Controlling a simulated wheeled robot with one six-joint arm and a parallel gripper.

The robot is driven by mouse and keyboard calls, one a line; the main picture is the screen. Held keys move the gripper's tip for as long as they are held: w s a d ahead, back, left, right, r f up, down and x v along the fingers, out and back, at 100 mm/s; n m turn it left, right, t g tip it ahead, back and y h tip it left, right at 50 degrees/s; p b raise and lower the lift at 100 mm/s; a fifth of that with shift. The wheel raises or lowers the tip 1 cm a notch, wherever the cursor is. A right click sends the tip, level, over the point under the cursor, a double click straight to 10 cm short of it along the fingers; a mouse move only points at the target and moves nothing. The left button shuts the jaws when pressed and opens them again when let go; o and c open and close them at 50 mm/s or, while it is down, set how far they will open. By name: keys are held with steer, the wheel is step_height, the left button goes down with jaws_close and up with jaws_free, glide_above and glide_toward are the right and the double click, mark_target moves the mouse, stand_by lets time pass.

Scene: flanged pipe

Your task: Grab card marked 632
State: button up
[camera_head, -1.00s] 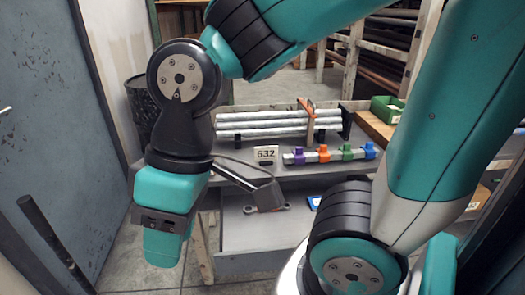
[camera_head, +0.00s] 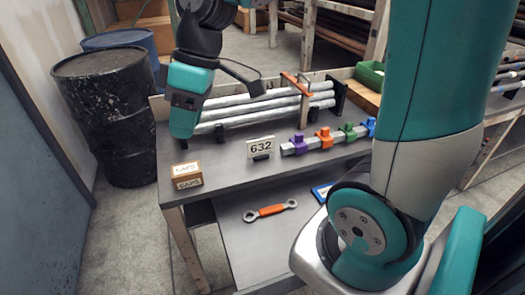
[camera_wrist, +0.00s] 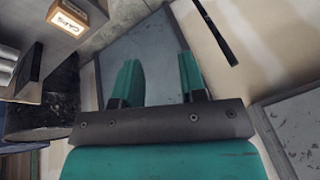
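The white card marked 632 (camera_head: 261,145) stands upright in a small black holder on the grey workbench (camera_head: 225,166), in front of the metal pipes. My gripper (camera_head: 185,122) is to the left of the card in the head view, over the left part of the bench, and apart from the card. In the wrist view my gripper (camera_wrist: 160,78) shows two teal fingers spread apart with nothing between them. The card is not in the wrist view.
A small box marked CAPS (camera_head: 187,175) sits at the bench's front left corner. Pipes (camera_head: 265,104) lie behind the card, and a bar with coloured clamps (camera_head: 324,138) is to its right. An orange-handled wrench (camera_head: 270,210) lies on the lower shelf. A black drum (camera_head: 112,105) stands left.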

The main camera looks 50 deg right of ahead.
steer(key=w+d+f+n+b, duration=0.1)
steer(key=w+d+f, duration=0.2)
steer(key=w+d, duration=0.35)
steer(key=w+d+f+n+b, duration=0.1)
steer(key=w+d+f, duration=0.15)
steer(key=d, duration=0.65)
steer(key=n+t+b, duration=0.1)
steer(key=n, duration=0.1)
glide_toward(262, 139)
steer(key=x, duration=0.6)
steer(key=shift+a+f, duration=0.1)
steer(key=shift+f, duration=0.25)
steer(key=p+x, duration=0.1)
steer(key=x, duration=0.3)
steer(key=shift+w+a+f, duration=0.2)
steer(key=shift+a+f, duration=0.05)
steer(key=shift+w+a+f, duration=0.1)
steer(key=shift+a+f, duration=0.05)
steer(key=shift+f, duration=0.35)
steer(key=shift+f, duration=0.2)
jaws_close()
